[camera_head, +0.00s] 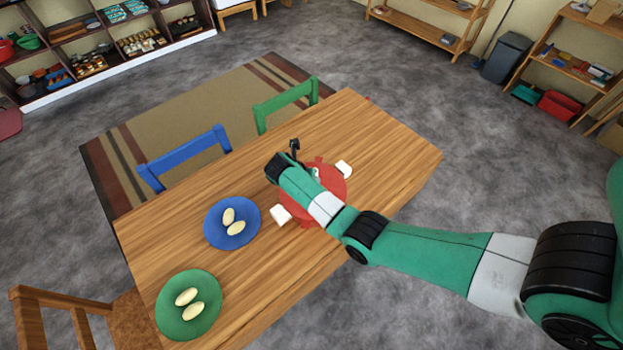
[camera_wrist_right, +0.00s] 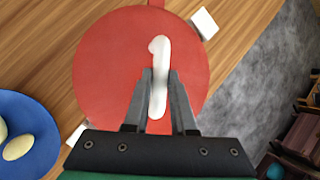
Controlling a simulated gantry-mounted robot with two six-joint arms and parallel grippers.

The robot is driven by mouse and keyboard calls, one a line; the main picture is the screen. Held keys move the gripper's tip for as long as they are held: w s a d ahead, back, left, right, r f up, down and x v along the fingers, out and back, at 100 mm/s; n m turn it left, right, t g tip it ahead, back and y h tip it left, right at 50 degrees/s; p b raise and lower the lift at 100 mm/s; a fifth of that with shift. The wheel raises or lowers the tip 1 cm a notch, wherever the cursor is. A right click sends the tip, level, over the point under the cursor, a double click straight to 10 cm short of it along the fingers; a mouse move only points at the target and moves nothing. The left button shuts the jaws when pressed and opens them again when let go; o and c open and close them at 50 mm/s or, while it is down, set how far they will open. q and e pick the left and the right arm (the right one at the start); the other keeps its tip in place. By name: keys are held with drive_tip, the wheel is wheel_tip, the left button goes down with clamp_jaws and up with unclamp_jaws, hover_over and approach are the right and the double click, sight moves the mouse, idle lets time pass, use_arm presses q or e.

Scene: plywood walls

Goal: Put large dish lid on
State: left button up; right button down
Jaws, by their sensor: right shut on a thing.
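The large red round lid (camera_wrist_right: 105,70) has a white handle (camera_wrist_right: 160,48) standing up at its middle. My right gripper (camera_wrist_right: 160,75) is shut on this handle in the wrist view. In the head view the red lid (camera_head: 335,190) is over the table, partly behind my right arm, which also hides the fingers. The dish itself cannot be told apart from the lid, and whether the lid touches it is unclear. White blocks (camera_head: 343,169) and (camera_head: 281,215) show at two opposite sides of the red disc. My left gripper is not in view.
A blue plate (camera_head: 214,236) and a green plate (camera_head: 168,311), each with two pale oval items, sit on the wooden table (camera_head: 390,140). Blue (camera_head: 185,155) and green (camera_head: 285,103) chairs stand along the far edge. The table's far right end is clear.

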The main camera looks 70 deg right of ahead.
drive_tip(key=shift+f, duration=0.1)
drive_tip(key=c, duration=0.7)
unclamp_jaws()
drive_tip(key=shift+o, duration=0.2)
drive_tip(key=p+v, duration=0.3)
drive_tip(key=v, duration=0.8)
drive_tip(key=shift+a+r+p, duration=0.15)
drive_tip(key=shift+r+p, duration=0.15)
drive_tip(key=shift+w, duration=0.1)
